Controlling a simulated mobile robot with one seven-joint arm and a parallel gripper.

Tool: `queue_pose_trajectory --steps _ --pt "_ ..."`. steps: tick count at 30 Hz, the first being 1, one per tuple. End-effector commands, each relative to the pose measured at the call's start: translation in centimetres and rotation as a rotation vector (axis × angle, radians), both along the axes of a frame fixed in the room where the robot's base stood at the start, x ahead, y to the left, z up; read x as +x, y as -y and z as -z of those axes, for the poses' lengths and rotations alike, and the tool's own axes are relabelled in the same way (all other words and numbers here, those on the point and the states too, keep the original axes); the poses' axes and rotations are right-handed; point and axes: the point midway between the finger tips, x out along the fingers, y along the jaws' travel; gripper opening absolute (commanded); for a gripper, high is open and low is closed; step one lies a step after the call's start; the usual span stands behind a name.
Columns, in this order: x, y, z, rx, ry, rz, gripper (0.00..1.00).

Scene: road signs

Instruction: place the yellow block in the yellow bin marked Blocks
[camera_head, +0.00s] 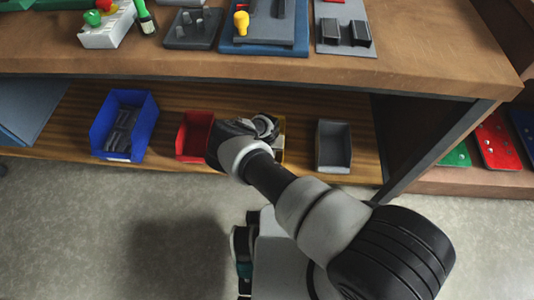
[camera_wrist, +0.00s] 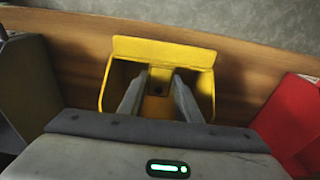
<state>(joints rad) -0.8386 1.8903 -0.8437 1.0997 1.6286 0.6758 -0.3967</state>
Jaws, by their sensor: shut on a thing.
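The yellow bin (camera_wrist: 165,52) is in the middle of the wrist view. Its front lip lies toward the top of that picture. In the head view the yellow bin (camera_head: 281,154) stands on the lower shelf, mostly hidden behind my arm. My gripper (camera_wrist: 158,82) reaches into the bin's opening, with its fingers between the side walls. It is shut on the yellow block (camera_wrist: 157,76), of which only a small shaded part shows between the fingertips. I cannot tell whether the block touches the bin floor. The bin's label is not readable.
A red bin (camera_wrist: 296,112) and a grey bin (camera_wrist: 25,90) flank the yellow bin closely. A blue bin (camera_head: 124,126) stands farther left on the shelf (camera_head: 70,135). The workbench top (camera_head: 420,60) overhangs the bins, with a leg at right.

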Motion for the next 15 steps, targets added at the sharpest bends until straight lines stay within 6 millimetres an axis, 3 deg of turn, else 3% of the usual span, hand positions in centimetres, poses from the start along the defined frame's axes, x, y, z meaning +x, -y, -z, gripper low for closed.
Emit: queue_pose_trajectory --steps 3,4,7,15 --pt "0.03 -0.01 0.07 0.0 0.001 0.0 0.01" --pt "0.0 0.0 0.09 0.0 0.0 0.0 0.34" --pt "0.0 0.0 0.08 0.0 0.0 0.0 0.49" --pt "-0.01 0.0 0.04 0.0 0.0 0.0 0.49"
